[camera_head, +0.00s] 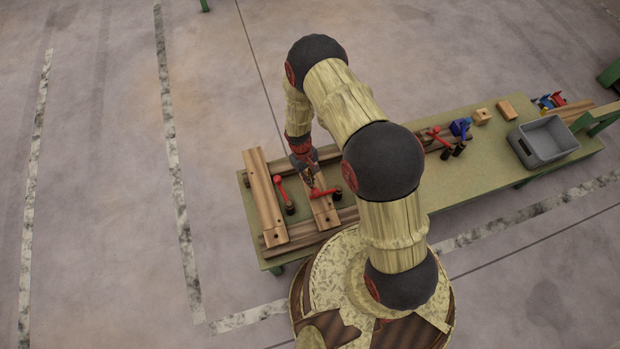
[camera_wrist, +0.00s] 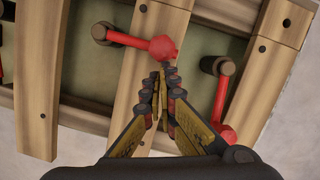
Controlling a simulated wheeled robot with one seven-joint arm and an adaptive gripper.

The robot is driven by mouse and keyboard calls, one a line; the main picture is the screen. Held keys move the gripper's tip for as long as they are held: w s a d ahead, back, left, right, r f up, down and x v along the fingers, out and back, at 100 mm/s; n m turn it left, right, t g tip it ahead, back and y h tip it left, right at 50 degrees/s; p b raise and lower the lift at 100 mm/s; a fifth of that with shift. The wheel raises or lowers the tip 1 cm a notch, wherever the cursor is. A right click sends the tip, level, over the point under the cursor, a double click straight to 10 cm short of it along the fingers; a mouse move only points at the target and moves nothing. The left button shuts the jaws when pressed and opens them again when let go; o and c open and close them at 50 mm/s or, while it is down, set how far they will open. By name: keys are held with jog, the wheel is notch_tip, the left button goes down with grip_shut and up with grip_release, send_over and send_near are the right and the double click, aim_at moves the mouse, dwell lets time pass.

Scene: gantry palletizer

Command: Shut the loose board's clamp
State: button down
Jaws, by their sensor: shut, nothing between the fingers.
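Two short boards cross long rails on the bench: a left board (camera_head: 263,195) and a middle board (camera_head: 317,197). The middle board's clamp has a red lever (camera_wrist: 130,40) lying across that board, with its knob over it and its dark post (camera_wrist: 100,31) beside it. Another clamp's red lever (camera_wrist: 220,98) lies in the gap alongside the left board, which shows at right in the wrist view (camera_wrist: 272,90). My gripper (camera_wrist: 164,72) is shut and empty, its tips close to the first lever's knob; contact is unclear. I cannot tell which board is loose.
The green bench (camera_head: 450,190) continues right, with another clamp's red lever (camera_head: 438,135), a blue item (camera_head: 460,127), wooden blocks (camera_head: 482,116) and a grey bin (camera_head: 545,142). My arm hides part of the bench middle. Floor at left is clear.

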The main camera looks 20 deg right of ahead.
dwell(0.4)
jog(key=v, duration=1.2)
dwell(0.3)
